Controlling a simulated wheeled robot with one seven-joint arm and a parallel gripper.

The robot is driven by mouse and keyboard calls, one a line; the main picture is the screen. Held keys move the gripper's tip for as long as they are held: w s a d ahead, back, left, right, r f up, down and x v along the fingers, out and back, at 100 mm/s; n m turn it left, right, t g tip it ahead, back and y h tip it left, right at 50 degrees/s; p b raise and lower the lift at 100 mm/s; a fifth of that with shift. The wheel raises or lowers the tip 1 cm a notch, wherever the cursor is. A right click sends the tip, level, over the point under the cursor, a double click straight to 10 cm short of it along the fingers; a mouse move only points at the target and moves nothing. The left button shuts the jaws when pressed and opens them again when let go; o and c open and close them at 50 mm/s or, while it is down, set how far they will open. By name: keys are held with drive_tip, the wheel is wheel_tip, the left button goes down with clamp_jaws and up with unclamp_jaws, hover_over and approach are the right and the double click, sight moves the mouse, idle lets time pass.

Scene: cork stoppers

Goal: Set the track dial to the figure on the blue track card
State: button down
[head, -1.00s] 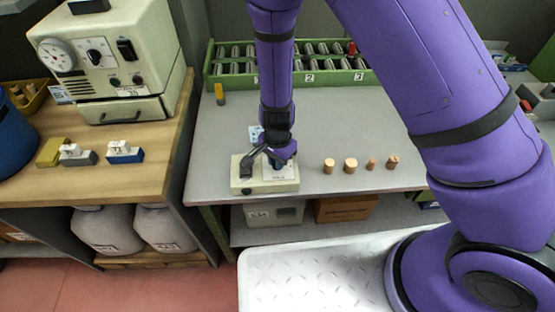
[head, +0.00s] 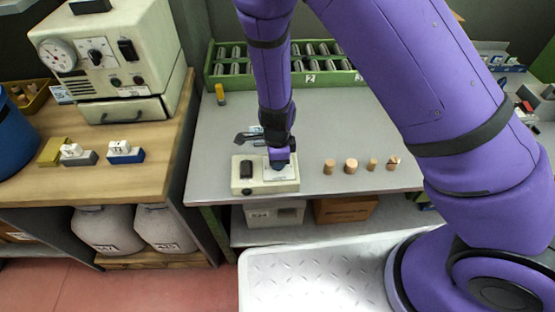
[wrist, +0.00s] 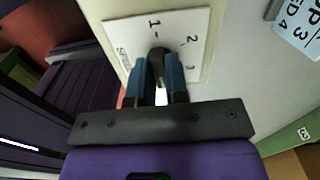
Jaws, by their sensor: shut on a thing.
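A cream box (head: 243,188) with a white dial plate (head: 284,178) sits at the front edge of the grey bench in the head view. In the wrist view the dial plate (wrist: 192,25) shows the figures 1, 2 and 3 around a dark knob (wrist: 157,54); its label is not clearly readable. My gripper (wrist: 160,65) points down over the plate, its blue fingers shut on the knob. The knob's pointer is hidden by the fingers.
Several corks (head: 350,166) stand right of the box. A pale blue card (wrist: 300,28) lies behind it, partly in view. A cream machine (head: 110,60) with its own dial stands at left.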

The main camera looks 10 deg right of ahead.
drive_tip(key=shift+m, duration=0.4)
drive_tip(key=c, duration=1.1)
unclamp_jaws()
wheel_tip(320, 180, up, 11)
drive_tip(key=shift+f, duration=0.1)
